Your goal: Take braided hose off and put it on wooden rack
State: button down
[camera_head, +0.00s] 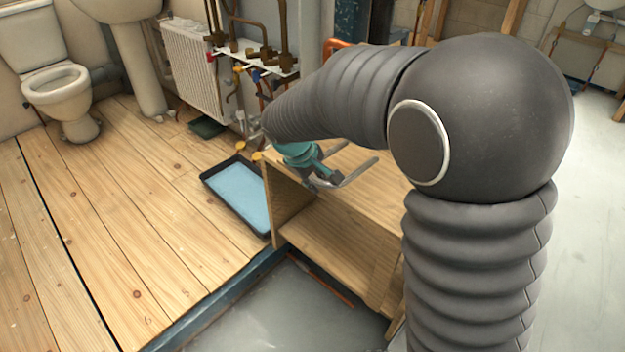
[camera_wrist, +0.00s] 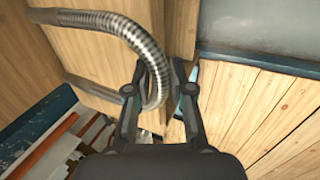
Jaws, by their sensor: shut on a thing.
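The braided hose (camera_wrist: 130,35) is a ribbed grey metal tube in the wrist view. It runs in from the upper left and bends down between my fingers. My gripper (camera_wrist: 158,72) is shut on it near its curved end. In the head view my gripper (camera_head: 312,172) is teal and grey, over the near left part of an open wooden unit (camera_head: 325,237), which may be the wooden rack. Grey curved shapes show beside it there, but I cannot tell hose from fingers. Pale wood (camera_wrist: 85,55) lies behind the hose in the wrist view.
A dark tray with blue liquid (camera_head: 238,192) lies on the plank floor left of the wooden unit. Copper pipes and valves (camera_head: 250,55) stand by a white radiator (camera_head: 188,55) at the back. A toilet (camera_head: 58,85) is at far left. Planks at left are clear.

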jog(key=shift+w+d+f, duration=0.4)
jog(key=shift+w+d, duration=0.25)
jog(key=shift+w, duration=0.2)
jog(key=shift+w+d+f, duration=0.4)
jog(key=shift+w+d, duration=0.25)
jog(key=shift+w, duration=0.2)
jog(key=shift+s+f+b, duration=0.2)
jog(key=shift+f+b, duration=0.95)
jog(key=shift+f, duration=0.2)
jog(key=shift+d+f, duration=0.1)
jog(key=shift+f, duration=0.2)
jog(key=c, duration=0.7)
grip_release()
jog(key=shift+r, duration=0.2)
jog(key=shift+c, duration=0.9)
jog(key=shift+w, duration=0.1)
